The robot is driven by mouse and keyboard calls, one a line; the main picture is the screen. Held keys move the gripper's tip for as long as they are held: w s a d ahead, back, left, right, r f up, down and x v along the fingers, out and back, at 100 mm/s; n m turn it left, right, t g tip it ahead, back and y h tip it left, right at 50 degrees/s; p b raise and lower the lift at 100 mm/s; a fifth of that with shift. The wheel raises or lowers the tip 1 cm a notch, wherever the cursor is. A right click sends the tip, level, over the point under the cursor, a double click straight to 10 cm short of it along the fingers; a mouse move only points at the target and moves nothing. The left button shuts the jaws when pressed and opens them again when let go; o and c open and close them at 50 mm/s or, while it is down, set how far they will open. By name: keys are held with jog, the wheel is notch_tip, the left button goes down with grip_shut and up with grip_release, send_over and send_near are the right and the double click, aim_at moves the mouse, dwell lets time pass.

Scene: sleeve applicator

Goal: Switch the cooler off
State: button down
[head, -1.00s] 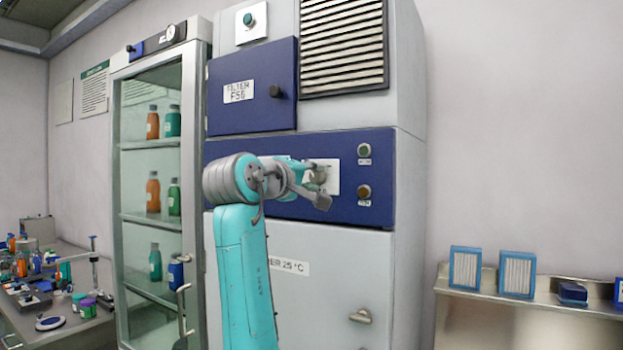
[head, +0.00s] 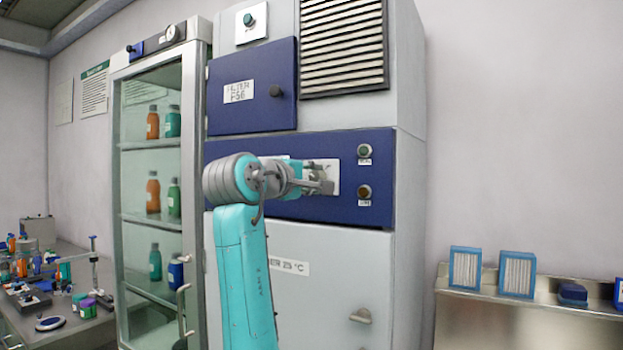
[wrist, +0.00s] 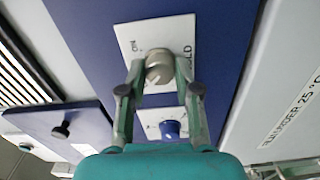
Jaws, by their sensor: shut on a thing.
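The cooler is a tall grey cabinet (head: 345,265) with a dark blue control panel (head: 300,208), seen in the head view. In the wrist view a round silver-grey knob (wrist: 158,62) sits on a white plate (wrist: 178,28) with "ON" and a partly hidden word ending in "OLD". My gripper (wrist: 158,72) is shut on this knob, one finger on each side. In the head view my gripper (head: 326,180) is at the panel and hides most of the knob. A pale mark shows on the knob, but its exact setting is hard to read.
A blue knob (wrist: 170,129) on a second white plate lies close to my fingers. Green (head: 364,151) and amber (head: 365,191) round fittings are to the right on the panel. A blue filter door (head: 250,88) is above; a glass-door cabinet (head: 120,215) stands left.

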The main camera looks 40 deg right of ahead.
jog(key=c, duration=0.8)
grip_release()
jog(key=shift+a, duration=0.15)
jog(key=v, duration=1.1)
jog(key=shift+s+a, duration=0.15)
jog(key=shift+a, duration=0.2)
